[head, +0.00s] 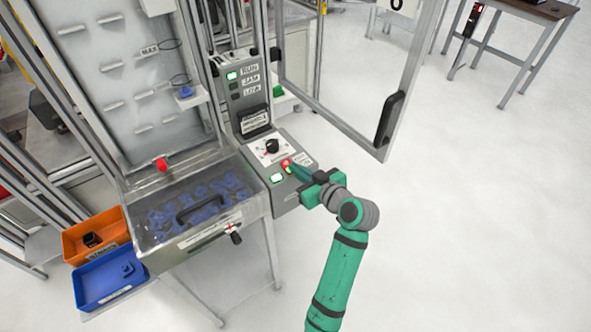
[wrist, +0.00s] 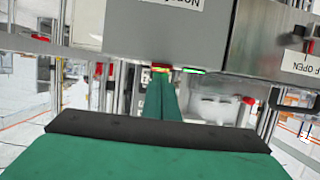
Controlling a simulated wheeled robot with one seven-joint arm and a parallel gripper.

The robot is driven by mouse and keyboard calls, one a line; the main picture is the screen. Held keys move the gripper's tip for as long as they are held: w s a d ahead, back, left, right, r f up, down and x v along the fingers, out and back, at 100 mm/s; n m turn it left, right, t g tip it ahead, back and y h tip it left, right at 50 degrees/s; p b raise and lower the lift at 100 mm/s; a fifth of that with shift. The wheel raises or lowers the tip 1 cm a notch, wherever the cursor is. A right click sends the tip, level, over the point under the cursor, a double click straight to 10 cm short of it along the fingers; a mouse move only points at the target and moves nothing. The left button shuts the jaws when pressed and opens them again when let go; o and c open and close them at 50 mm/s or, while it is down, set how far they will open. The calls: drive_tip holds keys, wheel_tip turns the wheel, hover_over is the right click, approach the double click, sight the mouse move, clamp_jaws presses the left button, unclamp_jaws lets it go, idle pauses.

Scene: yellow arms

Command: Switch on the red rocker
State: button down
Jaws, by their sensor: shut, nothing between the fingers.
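The red rocker (head: 286,163) sits on the sloped face of the grey control panel (head: 291,193), below a black rotary knob. It also shows in the wrist view (wrist: 161,68) as a small red piece at the panel's lower edge, with a lit strip beside it. My gripper (head: 294,168) is shut and empty, its green fingertips at the rocker in the head view. In the wrist view my closed fingers (wrist: 163,90) point at the red piece. I cannot tell whether they touch it. The tips partly hide the rocker, and its position cannot be read.
A black knob (head: 271,146) and a lit green button (head: 276,178) are close by on the panel. An open glass door (head: 385,125) stands to the right. A lidded bin of blue parts (head: 190,205) is at the left. The floor right of my arm is clear.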

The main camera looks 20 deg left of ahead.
drive_tip(key=shift+r, duration=0.7)
drive_tip(key=r+v, duration=0.1)
drive_tip(key=v, duration=1)
drive_tip(key=shift+r, duration=0.3)
drive_tip(key=shift+w, duration=0.1)
